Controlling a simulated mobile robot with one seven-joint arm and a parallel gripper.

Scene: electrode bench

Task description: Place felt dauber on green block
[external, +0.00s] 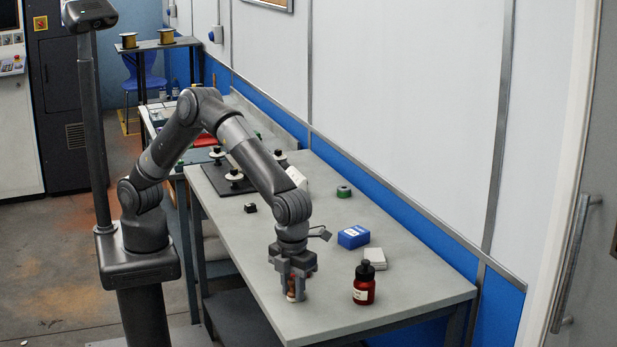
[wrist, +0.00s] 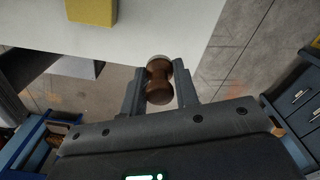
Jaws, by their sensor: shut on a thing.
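The felt dauber (wrist: 158,82) has a brown, waisted wooden handle and a pale end. It sits between the two fingers of my gripper (wrist: 160,95), which is shut on it. In the external view, my gripper (external: 295,285) points down over the near end of the grey bench, with the dauber (external: 291,294) partly hidden between its fingers. I cannot tell whether the dauber touches the bench. A small round green thing (external: 344,191) with a dark centre lies farther back, near the wall. I cannot make out a plain green block in either view.
A dark red bottle (external: 364,285) stands right of my gripper. A blue box (external: 353,237) and a white block (external: 374,259) lie behind it. The wrist view shows a yellow block (wrist: 92,11).

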